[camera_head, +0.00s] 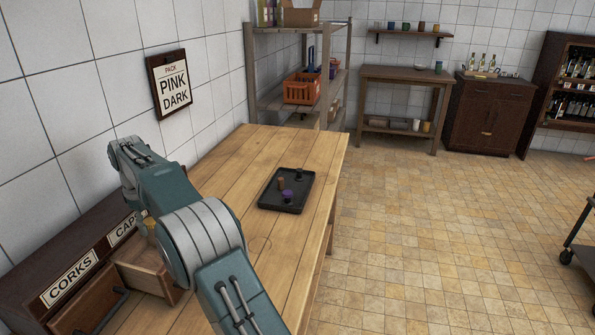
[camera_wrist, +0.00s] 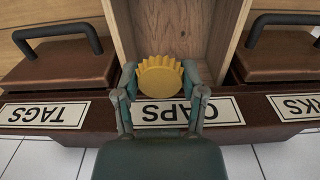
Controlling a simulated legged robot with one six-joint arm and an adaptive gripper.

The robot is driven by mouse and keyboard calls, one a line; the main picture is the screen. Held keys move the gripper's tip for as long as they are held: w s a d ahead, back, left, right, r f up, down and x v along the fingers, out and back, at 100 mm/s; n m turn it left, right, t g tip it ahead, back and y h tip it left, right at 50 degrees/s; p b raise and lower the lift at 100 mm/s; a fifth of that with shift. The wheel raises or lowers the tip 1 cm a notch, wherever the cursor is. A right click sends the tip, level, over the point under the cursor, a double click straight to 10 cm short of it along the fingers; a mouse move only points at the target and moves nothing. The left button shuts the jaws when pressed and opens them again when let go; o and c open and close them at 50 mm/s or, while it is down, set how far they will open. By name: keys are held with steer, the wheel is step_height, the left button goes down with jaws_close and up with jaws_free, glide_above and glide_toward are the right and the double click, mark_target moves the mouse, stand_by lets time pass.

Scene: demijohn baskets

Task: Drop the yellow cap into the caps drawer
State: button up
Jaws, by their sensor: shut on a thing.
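My gripper (camera_wrist: 160,88) is shut on the ridged yellow cap (camera_wrist: 160,73), with one finger on each side of it. The caps drawer (camera_wrist: 117,22) is pulled open, and its wooden inside shows empty where visible. In the wrist view the cap appears over the label end of the drawer, in line with its opening; its exact height is hard to tell. In the head view the open drawer (camera_head: 146,268) stands out from the dark cabinet, and a small yellow bit of the cap (camera_head: 150,223) shows beside my arm, which hides most of the gripper.
The corks drawer (camera_head: 83,301) and the tags drawer (camera_wrist: 60,62) flank the caps drawer, with dark bar handles. A black tray (camera_head: 270,199) with a brown, a purple and a black piece lies on the wooden table (camera_head: 270,145). The table around the tray is clear.

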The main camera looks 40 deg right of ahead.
mark_target(147, 221)
steer(key=shift+a+f, duration=0.15)
steer(key=shift+f, duration=1.65)
steer(key=o, duration=1.2)
step_height(147, 221, up, 11)
steer(key=shift+w+f, duration=0.1)
steer(key=shift+w, duration=0.05)
steer(key=shift+r, duration=0.55)
